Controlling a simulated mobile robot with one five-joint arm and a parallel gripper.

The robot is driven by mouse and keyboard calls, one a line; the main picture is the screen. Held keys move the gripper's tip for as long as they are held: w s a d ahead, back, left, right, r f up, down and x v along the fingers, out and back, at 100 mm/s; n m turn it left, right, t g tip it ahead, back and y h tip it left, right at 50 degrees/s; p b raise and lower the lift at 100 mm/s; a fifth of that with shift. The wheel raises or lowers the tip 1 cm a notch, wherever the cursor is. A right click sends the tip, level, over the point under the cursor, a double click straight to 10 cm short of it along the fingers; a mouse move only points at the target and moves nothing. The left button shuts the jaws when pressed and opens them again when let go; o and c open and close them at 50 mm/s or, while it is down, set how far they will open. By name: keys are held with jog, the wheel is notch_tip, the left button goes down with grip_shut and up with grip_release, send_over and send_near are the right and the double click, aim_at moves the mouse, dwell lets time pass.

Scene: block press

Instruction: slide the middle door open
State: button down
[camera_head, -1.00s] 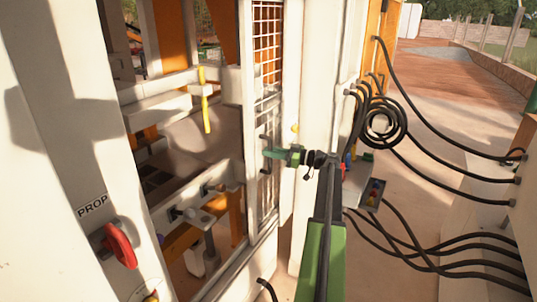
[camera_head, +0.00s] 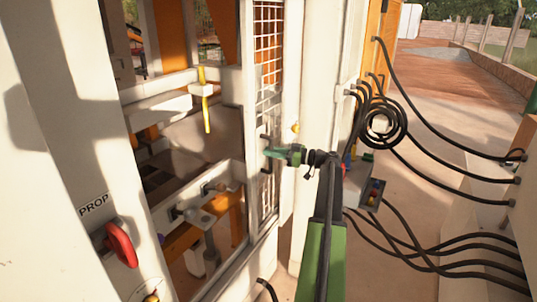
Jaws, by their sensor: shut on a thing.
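The middle door is a white-framed panel with a wire mesh window (camera_head: 268,45), standing at the right side of the machine opening. The fingers hide part of the handle. To the left of the door the opening is uncovered, and the machine's inside shows through it.
A white post with a "PROP" label and a red knob (camera_head: 121,243) stands at the left. A yellow bar (camera_head: 205,100) hangs inside the machine. Coiled black hoses (camera_head: 380,122) and a small box with coloured buttons (camera_head: 372,190) are at the right. Cables cross the floor there.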

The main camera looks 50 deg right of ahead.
jog(key=w+d, duration=0.2)
jog(key=d, duration=0.7)
jog(key=c, duration=1.4)
grip_release()
jog(key=shift+o, duration=0.2)
jog(key=v, duration=1.7)
jog(key=shift+s, duration=0.2)
